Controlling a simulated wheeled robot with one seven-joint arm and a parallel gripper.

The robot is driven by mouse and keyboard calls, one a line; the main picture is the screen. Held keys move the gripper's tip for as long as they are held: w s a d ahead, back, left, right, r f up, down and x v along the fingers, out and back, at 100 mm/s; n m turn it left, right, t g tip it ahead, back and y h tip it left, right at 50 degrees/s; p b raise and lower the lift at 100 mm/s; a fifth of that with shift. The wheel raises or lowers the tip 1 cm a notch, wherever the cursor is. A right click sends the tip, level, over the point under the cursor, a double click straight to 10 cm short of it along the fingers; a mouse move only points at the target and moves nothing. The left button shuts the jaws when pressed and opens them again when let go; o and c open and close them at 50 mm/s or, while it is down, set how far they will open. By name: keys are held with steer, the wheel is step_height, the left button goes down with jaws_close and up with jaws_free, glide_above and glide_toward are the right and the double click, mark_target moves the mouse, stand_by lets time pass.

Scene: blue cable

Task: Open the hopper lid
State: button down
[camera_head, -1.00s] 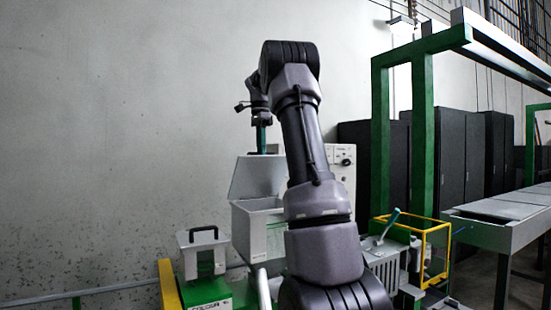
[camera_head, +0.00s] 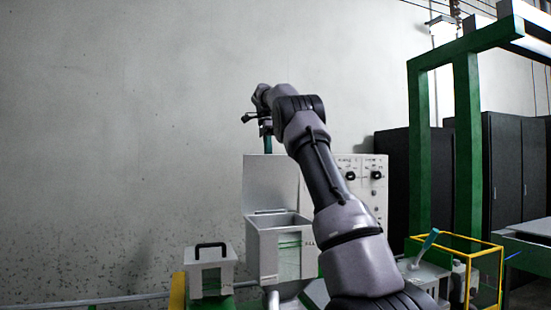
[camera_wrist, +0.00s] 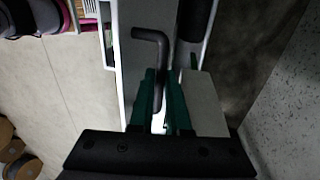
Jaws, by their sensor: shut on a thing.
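The hopper (camera_head: 290,255) is a light grey box with an open top, in the middle of the head view. Its lid (camera_head: 270,183) stands about upright at the back of the opening. My gripper (camera_head: 267,143) is at the lid's top edge, its green fingers pointing down. In the wrist view, a dark bent handle (camera_wrist: 151,36) runs down between the two green fingers (camera_wrist: 162,105), and my gripper is shut on it. The handle's lower end is partly hidden by the fingers.
A white box with a black handle (camera_head: 210,270) stands left of the hopper. A control panel with knobs (camera_head: 370,185) is behind my arm. A yellow frame (camera_head: 470,250) and green posts (camera_head: 467,150) stand at the right. The wall's left side is clear.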

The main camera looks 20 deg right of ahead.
steer(key=shift+w, duration=0.15)
steer(key=c, duration=0.9)
jaws_free()
